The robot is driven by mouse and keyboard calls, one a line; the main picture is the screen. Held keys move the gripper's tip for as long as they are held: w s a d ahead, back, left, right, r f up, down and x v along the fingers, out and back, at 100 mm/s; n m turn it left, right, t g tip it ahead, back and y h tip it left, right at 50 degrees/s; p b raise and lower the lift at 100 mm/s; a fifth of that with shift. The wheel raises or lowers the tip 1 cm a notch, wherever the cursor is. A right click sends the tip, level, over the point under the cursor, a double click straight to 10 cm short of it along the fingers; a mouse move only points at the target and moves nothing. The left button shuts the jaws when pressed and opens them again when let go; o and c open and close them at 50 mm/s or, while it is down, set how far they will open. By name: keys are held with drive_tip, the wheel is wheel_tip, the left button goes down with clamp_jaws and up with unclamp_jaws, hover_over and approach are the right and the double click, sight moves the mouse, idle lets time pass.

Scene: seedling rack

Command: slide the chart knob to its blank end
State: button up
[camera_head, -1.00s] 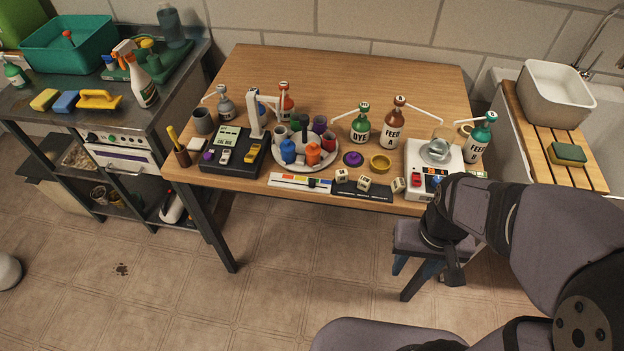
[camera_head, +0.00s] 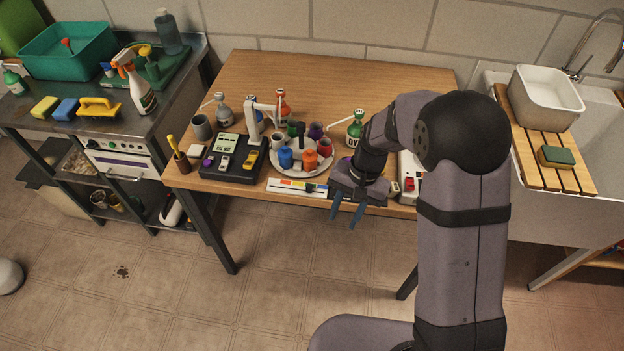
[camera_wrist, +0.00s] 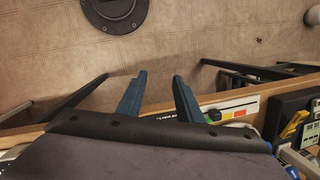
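In the wrist view the fingers (camera_wrist: 160,76) point away over the floor, left of the chart.
A black device (camera_head: 232,170) stands left, behind the chart. A round white tray (camera_head: 283,170) with coloured pots is behind it. My arm hides most of the table's right side. The floor in front is clear.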

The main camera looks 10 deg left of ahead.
sight(310, 186)
drive_tip(key=w+a+r+m, duration=0.1)
drive_tip(key=w, duration=0.1)
drive_tip(key=w+a+r+m+t+y, duration=0.1)
drive_tip(key=w+a+m, duration=0.1)
drive_tip(key=w, duration=0.1)
drive_tip(key=w+a+r+m, duration=0.1)
drive_tip(key=w+r+m, duration=0.1)
drive_tip(key=shift+w+a+r+y, duration=0.1)
drive_tip(key=shift+w+a+y, duration=0.15)
drive_tip(key=shift+y, duration=0.05)
drive_tip(key=m, duration=0.3)
drive_tip(key=a+r+m, duration=0.1)
drive_tip(key=m, duration=0.2)
drive_tip(key=w+a+r+m+y, duration=0.1)
drive_tip(key=m, duration=0.3)
drive_tip(key=shift+a+r+t, duration=0.1)
drive_tip(key=shift+r+t, duration=0.1)
drive_tip(key=shift+t, duration=0.1)
drive_tip(key=shift+p+x, duration=0.85)
drive_tip(key=shift+x, duration=2.85)
drive_tip(key=shift+r, duration=0.1)
clamp_jaws()
